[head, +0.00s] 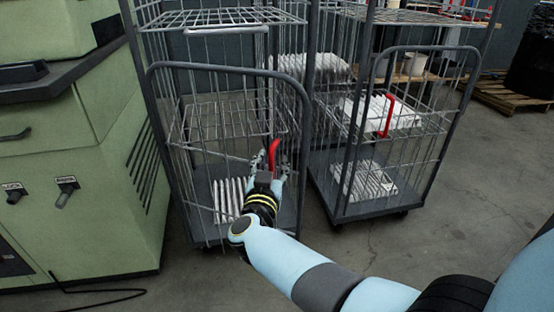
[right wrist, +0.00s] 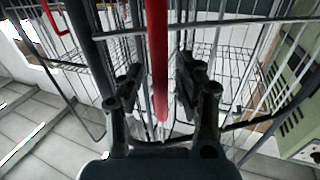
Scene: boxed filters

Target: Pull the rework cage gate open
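Two grey wire cages on wheels stand side by side; no label shows which is the rework cage. The left cage's front gate (head: 222,70) has a grey tube frame, wire bars and a red handle (head: 273,152). The gate appears closed across the front. My right gripper (head: 270,165) is at this handle. In the right wrist view the red handle (right wrist: 157,60) runs between the spread fingers of my right gripper (right wrist: 160,92), with a gap visible on both sides. The right cage's gate (head: 425,50) has its own red handle (head: 387,116). My left gripper is not in view.
White filters (head: 228,198) stand low in the left cage; white packs (head: 382,110) lie in the right cage. A green machine (head: 80,180) stands close on the left, with a black cable (head: 100,291) on the floor. Open floor (head: 440,220) lies to the right.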

